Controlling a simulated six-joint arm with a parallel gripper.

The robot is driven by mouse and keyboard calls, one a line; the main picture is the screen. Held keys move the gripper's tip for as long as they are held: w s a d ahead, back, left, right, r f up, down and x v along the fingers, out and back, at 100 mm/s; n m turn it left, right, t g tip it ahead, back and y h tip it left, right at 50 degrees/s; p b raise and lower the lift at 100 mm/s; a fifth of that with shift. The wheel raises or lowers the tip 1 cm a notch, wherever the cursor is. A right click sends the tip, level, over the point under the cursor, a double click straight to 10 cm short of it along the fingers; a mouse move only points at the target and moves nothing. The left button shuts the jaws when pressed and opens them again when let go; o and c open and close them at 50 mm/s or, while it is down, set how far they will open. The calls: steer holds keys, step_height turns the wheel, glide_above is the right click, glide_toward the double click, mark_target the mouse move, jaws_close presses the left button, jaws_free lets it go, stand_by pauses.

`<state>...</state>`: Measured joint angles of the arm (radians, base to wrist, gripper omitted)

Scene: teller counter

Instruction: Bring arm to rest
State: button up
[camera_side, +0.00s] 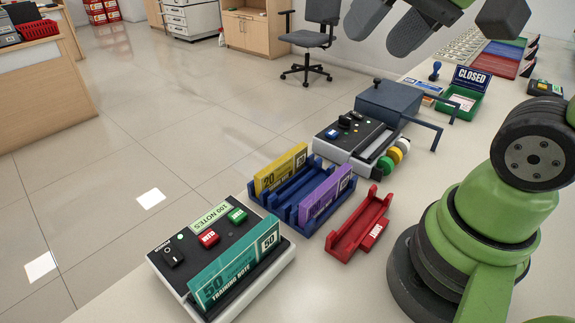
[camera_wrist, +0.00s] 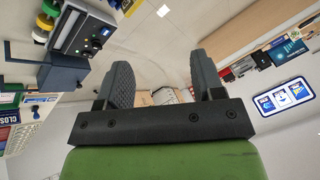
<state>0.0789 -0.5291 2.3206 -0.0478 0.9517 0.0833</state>
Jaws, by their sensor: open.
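My gripper (camera_side: 388,22) is at the top of the side view, raised above the counter (camera_side: 390,275). Its two grey fingers stand apart with nothing between them. In the wrist view my gripper (camera_wrist: 165,85) is also open and empty, with the floor and distant furniture showing past the fingers. My green arm stands at the right of the side view, and its upper part is cut off by the frame.
A note counter (camera_side: 222,235) holds a teal note bundle (camera_side: 235,262). Nearby are a blue rack (camera_side: 290,200) with yellow and purple bundles, a red holder (camera_side: 358,228), a second machine (camera_side: 352,140), a dark box (camera_side: 390,100) and a CLOSED sign (camera_side: 471,77). Bare counter surrounds my base.

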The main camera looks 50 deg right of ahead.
steer(key=s, duration=0.1)
steer(key=s+a+f+n, duration=0.1)
steer(key=s+n+t, duration=0.1)
steer(key=shift+s+a+f+y, duration=0.15)
steer(key=shift+s+a+y, duration=0.15)
steer(key=shift+s+a, duration=0.1)
